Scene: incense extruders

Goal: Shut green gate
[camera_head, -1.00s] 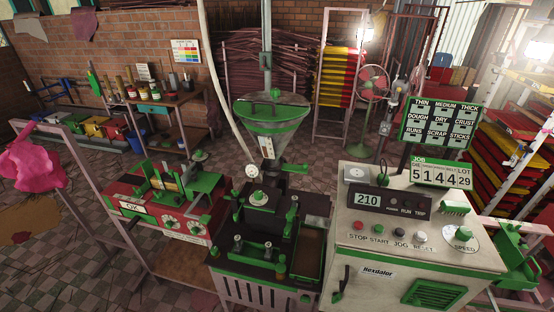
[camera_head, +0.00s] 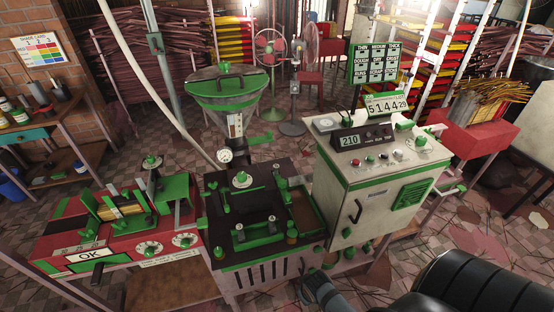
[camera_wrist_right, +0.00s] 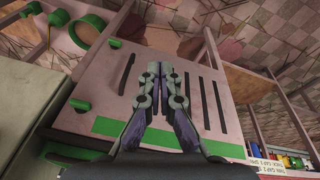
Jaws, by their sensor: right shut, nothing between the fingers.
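The extruder (camera_head: 262,222) stands at centre in the head view, with a green-rimmed metal hopper (camera_head: 225,98) above it. A green flat piece (camera_head: 259,138) sticks out to the right from the hopper's neck; I cannot tell for sure whether it is the gate or how far it is open. My right gripper (camera_wrist_right: 160,70) is shut and empty in the right wrist view, in front of the extruder's pale slotted panel (camera_wrist_right: 113,85). It looks apart from the green piece. My left gripper is not in view.
A red machine (camera_head: 120,235) with green parts is on the left. A pale hose (camera_head: 160,95) hangs left of the hopper. Fans and racks stand behind. Tiled floor is open at right.

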